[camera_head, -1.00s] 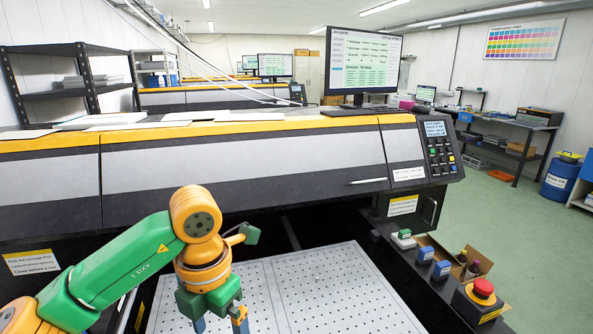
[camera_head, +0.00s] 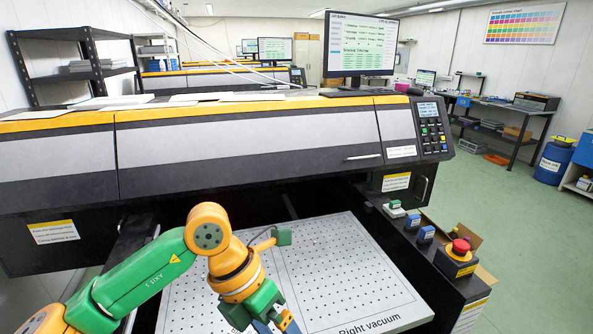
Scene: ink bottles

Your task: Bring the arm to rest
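My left arm (camera_head: 145,277), green and orange, comes in from the lower left over the perforated vacuum table. Its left gripper (camera_head: 275,326) points down at the bottom edge of the view. Two blue-and-orange fingers show with a gap between them; their tips are cut off or nearly so by the frame edge. I see nothing held between them. My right gripper is not in view.
The white perforated table (camera_head: 340,265) is bare, lettered "Right vacuum". The large printer (camera_head: 250,150) stands behind it. On the right ledge are small green- and blue-topped items (camera_head: 411,221), a red stop button (camera_head: 460,248) and a partly hidden cardboard box (camera_head: 484,273).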

